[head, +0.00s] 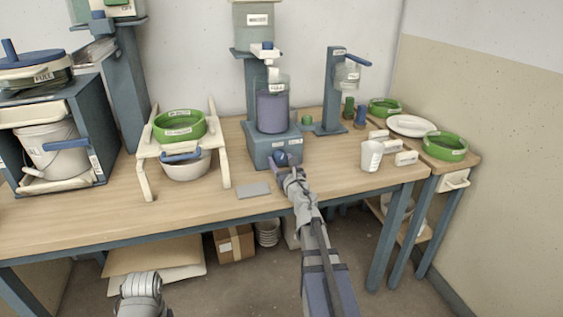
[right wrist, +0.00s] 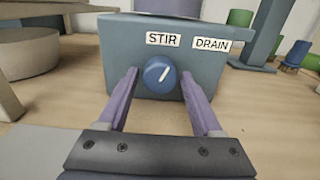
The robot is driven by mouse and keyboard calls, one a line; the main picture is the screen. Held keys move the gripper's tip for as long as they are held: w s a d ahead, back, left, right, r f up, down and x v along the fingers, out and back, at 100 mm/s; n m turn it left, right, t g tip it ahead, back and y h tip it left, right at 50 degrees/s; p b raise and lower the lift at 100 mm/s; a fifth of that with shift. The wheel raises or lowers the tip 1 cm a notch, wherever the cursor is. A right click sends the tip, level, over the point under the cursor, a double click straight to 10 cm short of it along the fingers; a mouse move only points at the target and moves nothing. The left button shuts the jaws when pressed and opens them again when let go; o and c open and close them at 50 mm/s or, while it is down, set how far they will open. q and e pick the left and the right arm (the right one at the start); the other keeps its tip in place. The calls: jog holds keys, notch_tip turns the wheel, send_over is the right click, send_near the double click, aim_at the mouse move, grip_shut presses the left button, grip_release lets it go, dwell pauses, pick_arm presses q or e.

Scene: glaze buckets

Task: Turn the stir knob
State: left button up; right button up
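The stir knob (right wrist: 160,75) is a round dark blue dial with a white pointer line, on the front of a blue-grey base (head: 260,146). In the right wrist view its line tilts up to the right, and the labels STIR (right wrist: 163,39) and DRAIN (right wrist: 212,44) sit above it. My right gripper (right wrist: 160,88) is open, with one purple finger on each side of the knob and a gap showing to each. In the head view the knob (head: 281,158) is just beyond my right gripper (head: 284,166). My left gripper is out of the head view; only a grey part of my left arm shows at the bottom.
A clear FULL container (head: 272,106) stands on the base. A grey plate (head: 253,190) lies left of my right arm, and a white cup (head: 371,155) stands to the right. A rack (head: 186,146) with a green sieve and a white bowl (head: 187,168) is at left.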

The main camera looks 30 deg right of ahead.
grip_shut()
dwell(0.3)
jog(key=shift+m, duration=0.3)
jog(key=m, duration=0.4)
jog(key=shift+m, duration=0.3)
jog(key=m, duration=1.1)
jog(key=shift+a+r, duration=0.1)
jog(key=shift+m, duration=2.4)
